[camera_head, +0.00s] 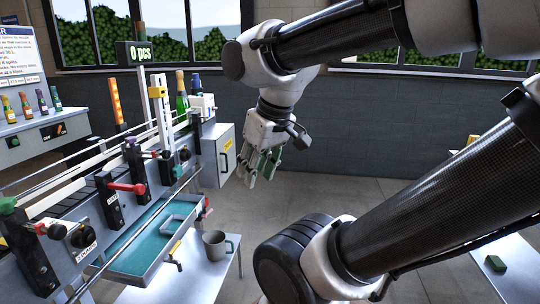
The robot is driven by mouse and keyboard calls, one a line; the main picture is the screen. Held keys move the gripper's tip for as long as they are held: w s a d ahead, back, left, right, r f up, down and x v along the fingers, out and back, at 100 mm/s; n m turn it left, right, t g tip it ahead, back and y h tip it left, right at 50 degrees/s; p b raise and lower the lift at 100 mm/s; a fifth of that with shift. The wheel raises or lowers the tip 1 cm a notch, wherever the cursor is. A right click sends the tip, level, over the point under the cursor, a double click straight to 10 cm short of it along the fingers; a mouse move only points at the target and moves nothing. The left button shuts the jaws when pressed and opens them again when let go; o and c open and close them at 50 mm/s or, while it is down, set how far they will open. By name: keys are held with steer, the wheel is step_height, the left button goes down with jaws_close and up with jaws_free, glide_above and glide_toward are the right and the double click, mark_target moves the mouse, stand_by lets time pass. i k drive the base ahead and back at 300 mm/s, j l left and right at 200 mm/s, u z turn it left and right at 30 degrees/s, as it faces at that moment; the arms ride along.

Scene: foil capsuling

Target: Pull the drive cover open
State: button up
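The drive cover (226,152) is a light grey box door at the right end of the machine, with a dark upright handle (227,156) and a small yellow label. It looks shut. My gripper (259,176) hangs from the arm just right of the cover, fingers pointing down. Its fingers, with green inner pads, are apart and nothing shows between them. In the picture a small gap separates it from the handle; the depth between them is hard to judge.
The floor beyond my gripper is clear.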

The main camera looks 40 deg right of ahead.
mark_target(225, 145)
steer(key=j+z, duration=0.15)
steer(key=z, duration=0.3)
steer(key=j+z, duration=0.2)
steer(key=z, duration=0.25)
steer(key=i+l+u, duration=0.1)
steer(key=i+l, duration=0.4)
steer(key=i+l+u, duration=0.1)
steer(key=i+l, duration=0.5)
steer(key=i+l+u, duration=0.1)
steer(key=i+l, duration=0.4)
steer(key=i+l+u, duration=0.1)
steer(key=i+l, duration=0.4)
steer(key=l, duration=0.25)
